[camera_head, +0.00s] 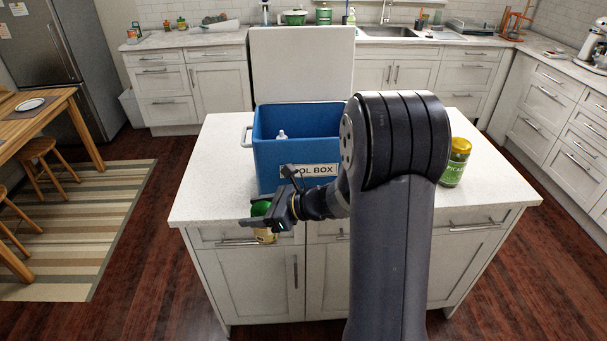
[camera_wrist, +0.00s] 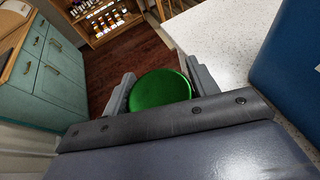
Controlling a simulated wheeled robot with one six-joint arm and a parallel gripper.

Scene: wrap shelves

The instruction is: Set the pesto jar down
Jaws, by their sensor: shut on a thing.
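The pesto jar, with a green lid and a pale yellow label (camera_head: 266,237), is at the island's front edge, left of centre. My gripper (camera_head: 262,222) is shut on this jar, which is partly hidden by the fingers. In the wrist view the round green lid (camera_wrist: 160,90) sits between the two grey fingers (camera_wrist: 158,92), with the white counter (camera_wrist: 215,42) to its right. The jar looks roughly upright and overlaps the front edge and drawer in the head view. I see no contact between its base and the counter.
A blue cool box (camera_head: 270,160) with its lid raised stands open on the island (camera_head: 215,175), holding a white-topped bottle (camera_head: 282,134). A green jar with a yellow lid (camera_head: 456,163) stands at the right. Counter left of the box is clear.

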